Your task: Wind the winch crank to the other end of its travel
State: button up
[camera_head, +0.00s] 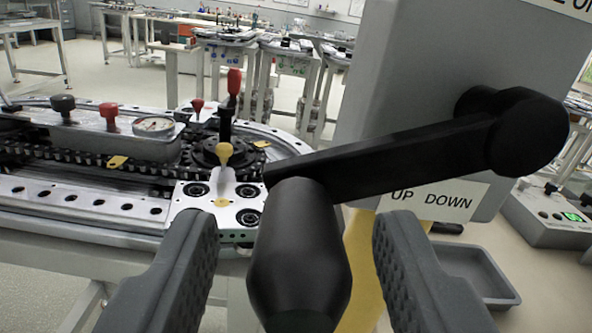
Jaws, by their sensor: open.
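The winch crank's black arm (400,150) runs from its hub (527,132) at the right, on a grey box, down left to a black grip (299,255). The box (440,80) carries a label (430,203) reading "UP DOWN". My gripper (297,235) is open, with one finger left of the crank grip and the other right of it. Gaps show on both sides of the grip, so the fingers look apart from it. The crank arm's left end sits just above the grip.
A ring track (75,216) with a chain, black and red knobs and a gauge (153,126) lies at the left. A grey tray (470,268) and a control box with a green display (560,215) stand at the right. Workbenches stand behind.

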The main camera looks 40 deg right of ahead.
jog(key=shift+x, duration=0.85)
grip_shut()
jog(key=shift+a, duration=0.15)
jog(key=shift+r, duration=0.1)
